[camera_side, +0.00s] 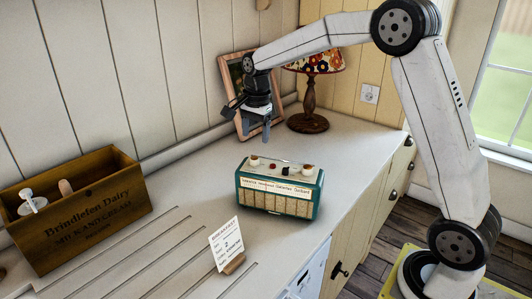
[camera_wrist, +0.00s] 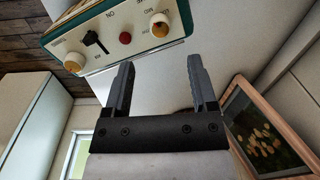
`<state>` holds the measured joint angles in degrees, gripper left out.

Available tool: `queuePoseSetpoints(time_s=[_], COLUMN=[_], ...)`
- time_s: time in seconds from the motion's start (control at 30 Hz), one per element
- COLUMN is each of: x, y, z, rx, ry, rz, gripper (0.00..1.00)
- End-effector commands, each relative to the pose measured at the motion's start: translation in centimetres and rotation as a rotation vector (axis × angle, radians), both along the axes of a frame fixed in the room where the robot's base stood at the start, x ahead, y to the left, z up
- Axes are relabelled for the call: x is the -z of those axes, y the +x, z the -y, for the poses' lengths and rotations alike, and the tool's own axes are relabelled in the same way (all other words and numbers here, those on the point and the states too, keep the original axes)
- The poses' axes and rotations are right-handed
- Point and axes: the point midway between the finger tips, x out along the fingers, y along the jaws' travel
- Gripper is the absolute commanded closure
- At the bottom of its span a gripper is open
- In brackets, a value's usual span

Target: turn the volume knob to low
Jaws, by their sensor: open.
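A teal radio (camera_side: 279,191) with a cream top panel stands on the counter. Its panel has one knob at the left (camera_side: 254,161), one at the right (camera_side: 308,168), a red button and a black switch. In the wrist view the panel is upside down, with one knob (camera_wrist: 160,25) just beyond my fingers and the other knob (camera_wrist: 74,61) at the left. My gripper (camera_side: 257,137) is open and empty, above and behind the radio, touching nothing.
A small card on a stand (camera_side: 226,245) is in front of the radio. A lamp (camera_side: 308,121) and a picture frame (camera_side: 227,75) stand behind, the frame close to my gripper. Counter right of the radio is clear.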

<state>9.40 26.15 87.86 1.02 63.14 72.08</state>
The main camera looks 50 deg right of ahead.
Motion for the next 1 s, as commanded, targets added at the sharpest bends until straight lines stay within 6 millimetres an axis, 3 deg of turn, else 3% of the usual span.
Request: queuePoseSetpoints(time_s=[0.6, 1.0], x=[6.5, 7.4], y=[0.3, 0.4], z=[-0.1, -0.1], rx=[-0.003, -0.003], ry=[0.0, 0.0], rz=[-0.001, 0.002], gripper=[0.26, 0.26])
